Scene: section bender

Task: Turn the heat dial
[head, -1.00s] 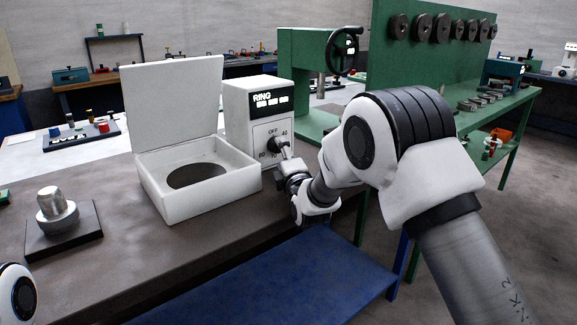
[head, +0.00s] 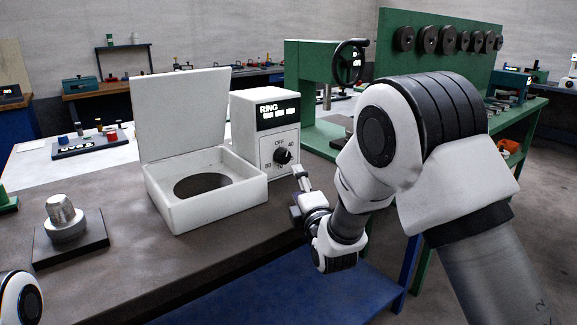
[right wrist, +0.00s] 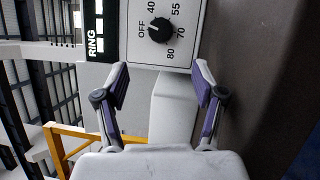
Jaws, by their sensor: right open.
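The heat dial (head: 282,156) is a black round knob on the front of the white RING heater box (head: 239,135). In the right wrist view the dial (right wrist: 160,31) sits near the top centre, with OFF, 40, 55, 70 and 80 printed around it. A small pale mark on the knob appears to lie on the OFF side. My right gripper (head: 299,184) is in front of and below the dial, apart from it. In the right wrist view its two purple-padded fingers (right wrist: 161,88) are spread with nothing between them. My left gripper is out of view.
A white open-lidded tray with a round hole (head: 176,215) adjoins the heater box. A metal cylinder on a dark plate (head: 107,241) stands at the left. A green press frame (head: 305,75) rises behind. The brown bench top is clear in front.

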